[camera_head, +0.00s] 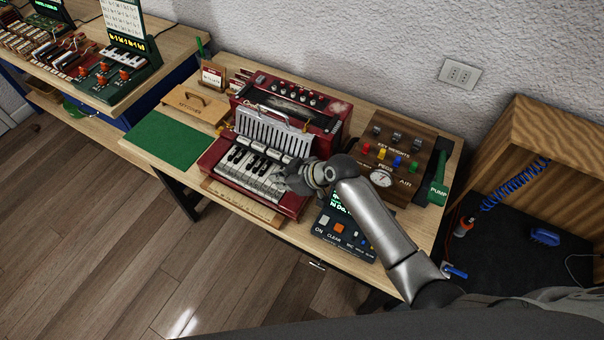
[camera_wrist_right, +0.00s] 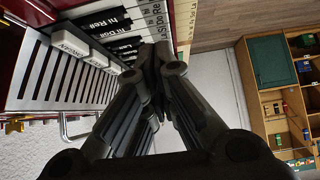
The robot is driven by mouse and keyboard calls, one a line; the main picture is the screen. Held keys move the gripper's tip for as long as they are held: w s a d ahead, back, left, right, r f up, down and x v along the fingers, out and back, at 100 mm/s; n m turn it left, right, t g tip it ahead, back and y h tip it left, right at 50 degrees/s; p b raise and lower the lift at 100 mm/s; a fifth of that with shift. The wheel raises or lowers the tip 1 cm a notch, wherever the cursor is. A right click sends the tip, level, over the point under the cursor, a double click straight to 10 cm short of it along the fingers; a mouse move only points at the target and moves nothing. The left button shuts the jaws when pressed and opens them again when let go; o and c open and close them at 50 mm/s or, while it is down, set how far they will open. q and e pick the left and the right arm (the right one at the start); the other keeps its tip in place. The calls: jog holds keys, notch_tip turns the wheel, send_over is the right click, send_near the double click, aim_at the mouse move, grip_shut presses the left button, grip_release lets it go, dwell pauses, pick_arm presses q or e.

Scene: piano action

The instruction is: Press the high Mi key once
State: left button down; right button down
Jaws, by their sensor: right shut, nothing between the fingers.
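The red keyboard instrument (camera_head: 205,160) lies on the bench, with white keys (camera_head: 240,170) and black keys labelled in note names. The right wrist view shows black keys (camera_wrist_right: 117,22) marked "hi Re#" and "hi Do#", and white keys with small note labels beside them. I cannot make out a high Mi label; my fingers cover part of the keys. My right gripper (camera_head: 283,181) is shut and empty at the right end of the keyboard. Its closed fingertips (camera_wrist_right: 155,52) are over or close to the white keys; I cannot tell whether they touch. My left gripper is out of view.
White tabs (camera_wrist_right: 70,43) and a slotted grey panel (camera_head: 272,133) stand behind the keys. A wooden key-weights box (camera_head: 402,150) with a gauge is to the right. A dark panel with a screen (camera_head: 340,232) lies below my right forearm. A green mat (camera_head: 165,138) is at left.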

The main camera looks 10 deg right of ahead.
jog(key=b+v, duration=0.1)
jog(key=v, duration=0.7)
jog(key=shift+s, duration=0.15)
jog(key=shift+d, duration=0.1)
dwell(0.6)
